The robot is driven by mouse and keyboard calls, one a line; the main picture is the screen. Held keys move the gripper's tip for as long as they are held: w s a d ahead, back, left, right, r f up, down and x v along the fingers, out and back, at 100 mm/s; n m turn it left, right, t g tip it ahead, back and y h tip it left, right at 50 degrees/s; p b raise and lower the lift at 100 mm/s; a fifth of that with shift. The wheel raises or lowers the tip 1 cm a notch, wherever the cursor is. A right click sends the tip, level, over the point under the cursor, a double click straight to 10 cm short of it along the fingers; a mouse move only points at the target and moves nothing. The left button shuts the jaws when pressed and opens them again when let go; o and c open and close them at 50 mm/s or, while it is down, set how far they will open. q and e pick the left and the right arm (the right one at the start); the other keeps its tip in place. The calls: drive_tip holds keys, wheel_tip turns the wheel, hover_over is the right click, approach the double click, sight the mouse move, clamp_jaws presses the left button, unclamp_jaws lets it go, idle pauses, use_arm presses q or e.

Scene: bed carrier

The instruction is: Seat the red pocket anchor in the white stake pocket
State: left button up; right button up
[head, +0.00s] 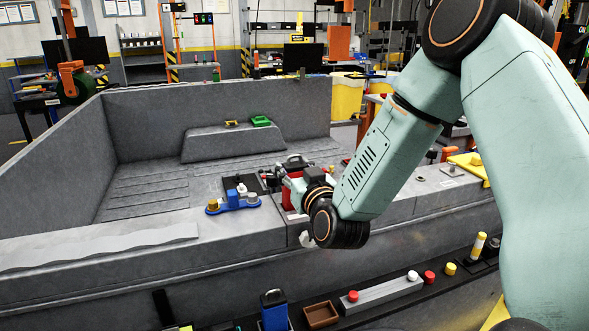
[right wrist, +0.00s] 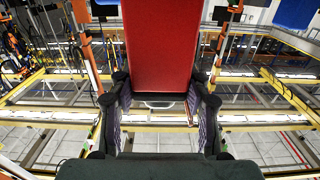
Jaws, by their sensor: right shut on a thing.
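My right gripper (head: 291,172) reaches over the near side rail of the grey truck bed (head: 215,78), its wrist in front. It is shut on a red block, the red pocket anchor (head: 287,197), partly hidden by the gripper. In the right wrist view the red anchor (right wrist: 160,42) fills the top middle between the two dark fingers of the right gripper (right wrist: 160,90). I cannot make out the white stake pocket for sure; a small white piece (head: 306,240) shows just below my wrist. My left gripper is not in view.
A blue fitting (head: 234,204) with a yellow end sits on the rail left of the gripper. A green part (head: 261,121) lies on the hump inside the bed. In front, a dark ledge carries a brown tray (head: 320,314), a blue item (head: 274,312) and a grey bar (head: 382,293).

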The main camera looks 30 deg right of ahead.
drive_tip(key=shift+f+b, duration=0.65)
drive_tip(key=shift+f, duration=0.25)
drive_tip(key=shift+p, duration=0.3)
idle(1.0)
drive_tip(key=shift+f+b, duration=0.35)
drive_tip(key=shift+f, duration=0.1)
drive_tip(key=o, duration=1.4)
drive_tip(key=shift+s, duration=0.1)
drive_tip(key=shift+o, duration=0.2)
drive_tip(key=shift+a, duration=0.1)
drive_tip(key=v, duration=0.7)
drive_tip(key=shift+s, duration=0.2)
